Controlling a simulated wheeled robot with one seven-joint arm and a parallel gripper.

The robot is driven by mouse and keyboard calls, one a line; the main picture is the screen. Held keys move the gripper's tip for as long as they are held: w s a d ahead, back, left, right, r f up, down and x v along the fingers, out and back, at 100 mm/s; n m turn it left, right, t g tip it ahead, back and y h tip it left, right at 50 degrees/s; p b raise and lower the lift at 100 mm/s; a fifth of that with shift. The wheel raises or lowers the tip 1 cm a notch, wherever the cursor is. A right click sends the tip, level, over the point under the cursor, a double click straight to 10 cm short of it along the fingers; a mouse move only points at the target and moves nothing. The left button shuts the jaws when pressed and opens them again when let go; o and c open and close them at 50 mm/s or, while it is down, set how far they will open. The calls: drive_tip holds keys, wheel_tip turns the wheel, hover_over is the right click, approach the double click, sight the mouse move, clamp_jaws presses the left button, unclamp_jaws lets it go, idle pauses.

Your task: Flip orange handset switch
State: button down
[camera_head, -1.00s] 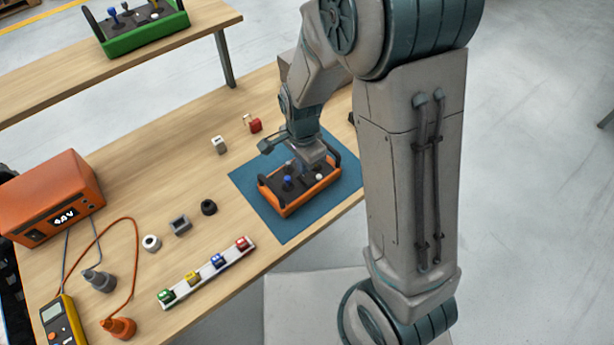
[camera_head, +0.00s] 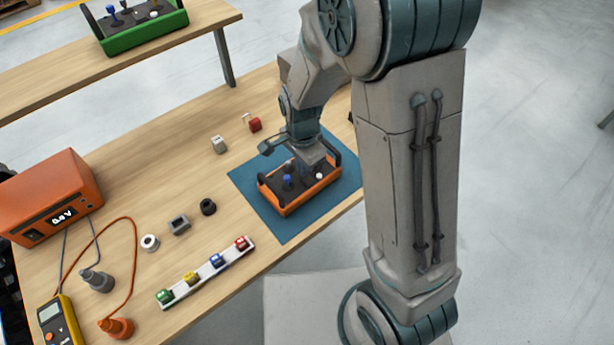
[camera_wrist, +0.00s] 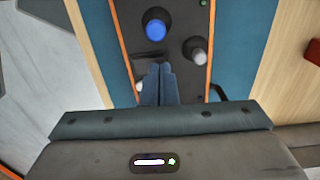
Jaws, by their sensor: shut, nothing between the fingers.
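The orange handset (camera_head: 281,204) lies on a blue mat (camera_head: 284,231) on the wooden table. Its dark top carries a blue-capped stick and a white-capped stick. In the wrist view the blue cap (camera_wrist: 155,30) and the whitish cap (camera_wrist: 199,57) stand beyond my fingertips. My gripper (camera_wrist: 160,68) is shut and empty, its fingertips low over the handset's dark panel (camera_wrist: 140,66) between and below the two sticks. A small light-coloured piece shows at the left of the fingers. The switch itself is hidden or too small to make out for certain. My wrist covers part of the handset in the head view.
A green handset (camera_head: 145,33) stands on the far table. An orange meter box (camera_head: 52,198), a yellow multimeter (camera_head: 58,322) and a strip of coloured blocks (camera_head: 206,273) are at left. Small loose parts lie between. The mat's near left part is clear.

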drive_tip(key=shift+f+b, duration=0.3)
drive_tip(key=shift+f, duration=0.15)
drive_tip(key=shift+r, duration=0.15)
drive_tip(key=shift+r+p, duration=2.8)
drive_tip(key=shift+r, duration=0.6)
